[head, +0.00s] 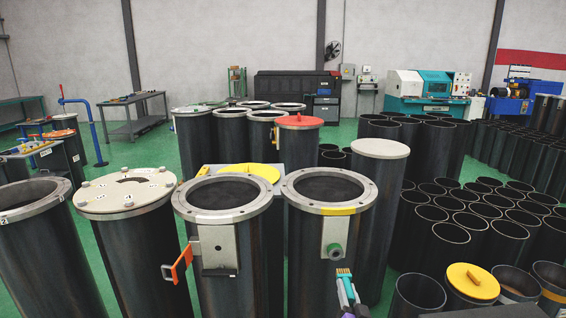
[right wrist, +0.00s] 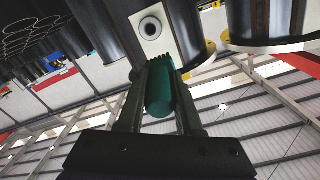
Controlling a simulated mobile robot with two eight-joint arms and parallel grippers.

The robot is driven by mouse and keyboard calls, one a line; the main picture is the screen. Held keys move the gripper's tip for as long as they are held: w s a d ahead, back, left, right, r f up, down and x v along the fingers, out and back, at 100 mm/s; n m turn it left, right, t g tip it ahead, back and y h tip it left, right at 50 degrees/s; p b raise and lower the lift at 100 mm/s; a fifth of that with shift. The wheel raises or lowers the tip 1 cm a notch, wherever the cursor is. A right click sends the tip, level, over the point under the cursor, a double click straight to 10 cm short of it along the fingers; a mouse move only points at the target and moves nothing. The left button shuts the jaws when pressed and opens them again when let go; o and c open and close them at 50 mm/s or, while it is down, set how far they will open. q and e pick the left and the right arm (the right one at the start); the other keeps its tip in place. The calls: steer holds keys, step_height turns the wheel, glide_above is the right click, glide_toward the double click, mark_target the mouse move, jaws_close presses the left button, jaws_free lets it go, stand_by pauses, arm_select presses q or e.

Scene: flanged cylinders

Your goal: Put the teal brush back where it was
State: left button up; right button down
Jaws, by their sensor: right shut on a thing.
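My right gripper (head: 348,291) is at the lower middle of the head view, in front of the right flanged cylinder (head: 320,194). It is shut on the teal brush (head: 344,273), whose toothed end points up. In the right wrist view the teal brush (right wrist: 160,90) sits between the two fingers. Beyond its toothed end is a pale plate (right wrist: 148,30) with a dark round fitting (right wrist: 150,27). I cannot tell whether brush and plate touch. My left gripper is not in view.
The neighbouring flanged cylinder (head: 223,195) carries a plate and an orange bracket (head: 178,266) sticking out to its left. A lidded cylinder (head: 125,190) stands left of it. Open dark tubes (head: 460,233) crowd the right side. Green floor (head: 140,150) shows at the back left.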

steer(key=shift+w+f, duration=0.55)
steer(key=shift+f, duration=0.05)
steer(key=n, duration=0.3)
steer(key=shift+f+b, duration=0.1)
steer(key=shift+b, duration=0.2)
steer(key=shift+s+n, duration=0.1)
steer(key=shift+n, duration=0.8)
